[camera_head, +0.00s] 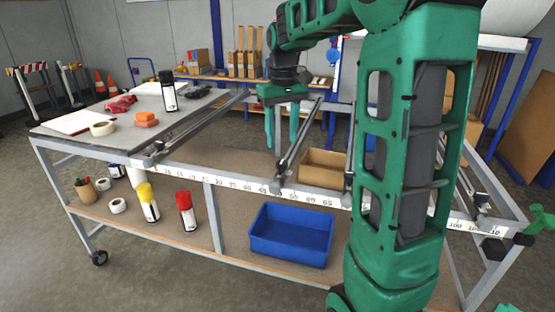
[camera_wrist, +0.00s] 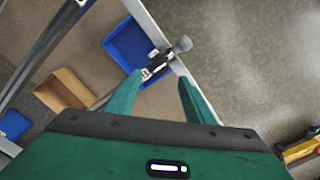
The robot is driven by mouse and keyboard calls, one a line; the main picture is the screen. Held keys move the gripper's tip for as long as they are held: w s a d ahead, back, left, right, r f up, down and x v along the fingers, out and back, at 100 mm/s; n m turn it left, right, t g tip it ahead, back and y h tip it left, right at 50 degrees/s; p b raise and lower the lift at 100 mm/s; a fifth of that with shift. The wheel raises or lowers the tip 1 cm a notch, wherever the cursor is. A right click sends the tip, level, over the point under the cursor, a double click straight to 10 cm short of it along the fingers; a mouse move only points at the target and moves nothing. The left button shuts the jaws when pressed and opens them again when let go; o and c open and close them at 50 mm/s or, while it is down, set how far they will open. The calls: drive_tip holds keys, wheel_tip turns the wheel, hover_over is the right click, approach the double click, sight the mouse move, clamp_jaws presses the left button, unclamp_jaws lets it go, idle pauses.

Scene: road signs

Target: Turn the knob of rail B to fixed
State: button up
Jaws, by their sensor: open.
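I take the second from the left as rail B (camera_head: 298,146). Its front clamp (camera_head: 277,186) sits at the white scale edge. In the wrist view, a clamp (camera_wrist: 155,66) with a grey knob (camera_wrist: 182,44) shows beyond my fingertips, apparently the same one. How the knob is set cannot be told. My gripper (camera_head: 282,143) hangs fingers down above the table, behind that clamp. Its two fingers are apart and empty in the wrist view (camera_wrist: 152,88), not touching the knob.
An open cardboard box (camera_head: 323,168) stands right of this rail. A blue bin (camera_head: 291,234) is on the lower shelf. Another rail (camera_head: 349,160) lies close to the right, partly hidden by my arm. Spray cans and tape are at the left.

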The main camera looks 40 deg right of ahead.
sight(282, 162)
wheel_tip(282, 162, down, 8)
drive_tip(key=shift+r, duration=0.2)
